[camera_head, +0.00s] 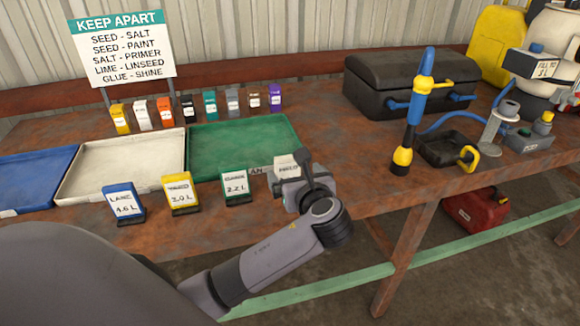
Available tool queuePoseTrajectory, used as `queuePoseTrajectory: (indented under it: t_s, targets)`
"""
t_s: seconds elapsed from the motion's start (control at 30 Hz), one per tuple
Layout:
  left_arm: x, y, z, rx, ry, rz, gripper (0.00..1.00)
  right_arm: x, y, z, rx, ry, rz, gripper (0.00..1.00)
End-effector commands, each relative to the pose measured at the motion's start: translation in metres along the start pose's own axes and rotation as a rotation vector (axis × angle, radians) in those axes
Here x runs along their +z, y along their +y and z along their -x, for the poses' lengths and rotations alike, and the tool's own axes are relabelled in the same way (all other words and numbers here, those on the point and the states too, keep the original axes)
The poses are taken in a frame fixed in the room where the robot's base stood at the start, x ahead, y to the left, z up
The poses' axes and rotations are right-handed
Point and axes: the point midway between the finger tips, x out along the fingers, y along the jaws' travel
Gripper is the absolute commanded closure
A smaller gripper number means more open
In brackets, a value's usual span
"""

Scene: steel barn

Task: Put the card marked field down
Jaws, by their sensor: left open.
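A white card (284,166), its marking partly readable and seeming to say FIELD, stands at the right end of a row of cards near the bench's front edge. My left gripper (297,184) is open right at this card and covers its lower part. I cannot tell if the fingers touch it or if its foot rests on the bench. Left of it stand a dark green card (236,186) marked 2.2 L, a yellow card (181,192) marked 3.0 L and a blue card (123,203) marked 4.6 L. My right gripper is out of view.
Blue (66,157), cream (65,192) and green (292,128) trays lie behind the cards. Several small coloured containers stand behind them, below a KEEP APART sign (122,45). A black toolbox (415,78) and blue-yellow pump (413,110) stand right. Bare bench lies between.

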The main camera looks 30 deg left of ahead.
Motion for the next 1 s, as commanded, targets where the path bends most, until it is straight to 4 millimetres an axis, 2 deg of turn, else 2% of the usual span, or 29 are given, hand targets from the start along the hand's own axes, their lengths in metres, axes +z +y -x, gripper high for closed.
queuePoseTrajectory:
  t_s: [0.03, 0.2, 0.37, 0.47, 0.57, 0.67, 0.8, 0.9, 1.0]
  targets:
    - [-0.001, -0.001, 0.012, -0.003, 0.002, 0.001, 0.02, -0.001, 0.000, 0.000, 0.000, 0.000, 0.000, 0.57]
    - [0.000, 0.000, 0.038, -0.001, 0.001, 0.000, 0.02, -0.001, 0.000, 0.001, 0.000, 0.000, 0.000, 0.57]
    - [-0.004, 0.000, 0.048, -0.007, 0.009, 0.009, 0.02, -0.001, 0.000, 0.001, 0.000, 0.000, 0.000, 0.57]
    - [-0.022, -0.001, 0.047, -0.044, 0.052, 0.066, 0.02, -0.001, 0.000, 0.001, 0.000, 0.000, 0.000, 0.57]
    - [-0.059, -0.001, 0.045, -0.114, 0.153, 0.203, 0.02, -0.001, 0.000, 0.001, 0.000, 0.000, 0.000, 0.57]
    - [-0.107, 0.001, 0.048, -0.180, 0.307, 0.416, 0.02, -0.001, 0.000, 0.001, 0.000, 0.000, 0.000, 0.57]
    - [-0.170, 0.011, 0.062, -0.203, 0.552, 0.773, 0.02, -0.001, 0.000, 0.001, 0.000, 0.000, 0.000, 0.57]
    - [-0.207, 0.023, 0.077, -0.163, 0.728, 1.049, 0.02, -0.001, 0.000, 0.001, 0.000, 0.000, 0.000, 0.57]
    - [-0.235, 0.038, 0.093, -0.081, 0.892, 1.343, 0.02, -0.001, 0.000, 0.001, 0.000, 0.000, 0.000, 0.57]
